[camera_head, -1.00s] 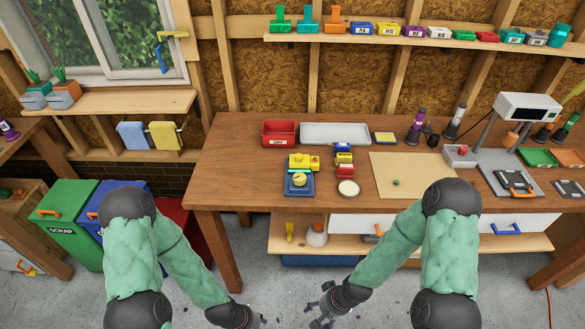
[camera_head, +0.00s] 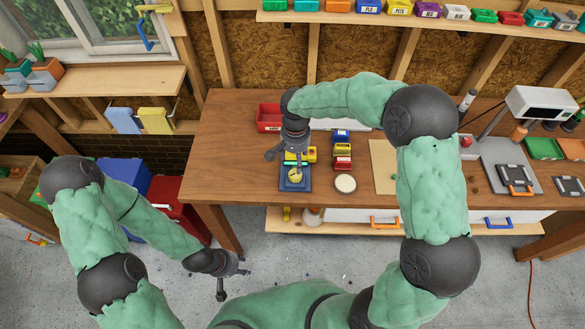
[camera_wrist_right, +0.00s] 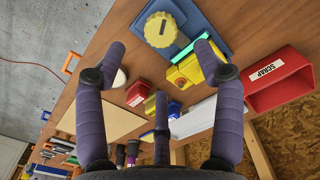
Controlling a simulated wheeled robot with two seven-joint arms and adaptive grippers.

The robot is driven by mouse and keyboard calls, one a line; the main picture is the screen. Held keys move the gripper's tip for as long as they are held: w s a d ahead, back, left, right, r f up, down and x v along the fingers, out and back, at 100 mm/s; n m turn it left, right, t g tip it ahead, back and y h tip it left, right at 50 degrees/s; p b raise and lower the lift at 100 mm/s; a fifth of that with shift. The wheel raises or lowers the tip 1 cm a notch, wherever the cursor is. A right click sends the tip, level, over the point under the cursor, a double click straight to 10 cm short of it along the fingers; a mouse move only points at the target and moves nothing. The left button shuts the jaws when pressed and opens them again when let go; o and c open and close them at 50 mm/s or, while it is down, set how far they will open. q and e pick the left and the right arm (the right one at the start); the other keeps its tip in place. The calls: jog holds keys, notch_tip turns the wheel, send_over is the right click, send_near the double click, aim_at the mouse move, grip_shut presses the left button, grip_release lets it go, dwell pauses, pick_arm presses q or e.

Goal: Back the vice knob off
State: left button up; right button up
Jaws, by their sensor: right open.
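The vice has a blue base (camera_head: 301,187) and a yellow block, and sits at the front left of the workbench. Its round yellow knob (camera_head: 295,176) faces up; it also shows in the right wrist view (camera_wrist_right: 161,30), ridged around the edge. My right gripper (camera_head: 285,158) is over the vice. In the right wrist view its fingers are spread and empty, and the knob appears beyond and between the two upper fingertips (camera_wrist_right: 160,46); I see no contact. My left gripper (camera_head: 234,283) hangs low in front of the bench, fingers apart and empty.
A red scrap bin (camera_wrist_right: 280,80) stands behind the vice. Small coloured boxes (camera_head: 342,150) and a round white-topped item (camera_head: 345,184) sit just right of it. A tan mat (camera_head: 382,163) lies further right, partly hidden by my right arm.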

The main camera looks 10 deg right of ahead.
aim_at(295, 174)
notch_tip(295, 174, down, 9)
jog(key=shift+f, duration=0.1)
dwell(0.3)
jog(key=c, duration=1.2)
